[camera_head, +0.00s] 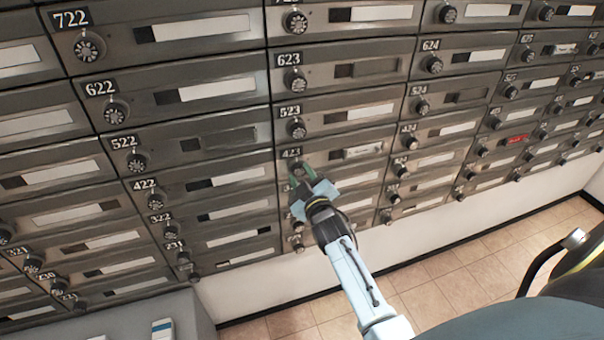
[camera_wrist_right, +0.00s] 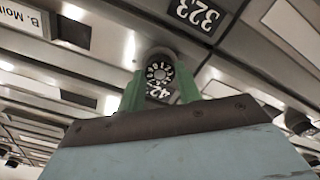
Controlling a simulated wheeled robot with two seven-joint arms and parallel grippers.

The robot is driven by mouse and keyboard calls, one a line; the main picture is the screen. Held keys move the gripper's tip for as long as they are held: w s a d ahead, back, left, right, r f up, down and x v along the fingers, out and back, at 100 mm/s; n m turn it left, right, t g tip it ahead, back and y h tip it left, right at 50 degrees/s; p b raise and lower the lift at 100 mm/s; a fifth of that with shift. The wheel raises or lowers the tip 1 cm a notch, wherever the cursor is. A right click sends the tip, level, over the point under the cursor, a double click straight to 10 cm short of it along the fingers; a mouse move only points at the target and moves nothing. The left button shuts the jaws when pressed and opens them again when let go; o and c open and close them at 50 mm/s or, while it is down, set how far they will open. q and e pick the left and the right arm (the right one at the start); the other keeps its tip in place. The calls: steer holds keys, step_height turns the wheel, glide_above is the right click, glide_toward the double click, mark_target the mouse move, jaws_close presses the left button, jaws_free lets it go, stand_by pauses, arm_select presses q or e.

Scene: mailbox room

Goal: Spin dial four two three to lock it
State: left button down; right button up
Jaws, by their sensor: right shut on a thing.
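The mailbox marked 423 (camera_head: 340,155) is in the middle column of the wall in the head view, with a pale name slip on its front. Its round dial (camera_wrist_right: 160,72) shows in the right wrist view, black with white numbers on its face. My right gripper (camera_head: 301,177) reaches up to this dial from below. Its green fingers are shut on the dial, one on each side; the wrist view (camera_wrist_right: 160,92) shows them too. The exact dial setting is too small to read. My left gripper is not in view.
Rows of similar grey mailboxes surround it, with dials close by, such as that of 523 (camera_head: 296,128) above. A red label (camera_head: 516,139) marks one box at right. A grey surface (camera_head: 150,318) stands at lower left; tiled floor (camera_head: 470,262) lies open below.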

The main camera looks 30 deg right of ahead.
steer(key=m+p, duration=0.1)
steer(key=m, duration=0.3)
steer(key=shift+r+m+p, duration=0.1)
steer(key=shift+m+p, duration=0.8)
steer(key=shift+m, duration=1.4)
steer(key=o, duration=1)
steer(key=shift+s, duration=0.1)
steer(key=v, duration=1.3)
steer(key=shift+p, duration=0.35)
steer(key=shift+s, duration=0.1)
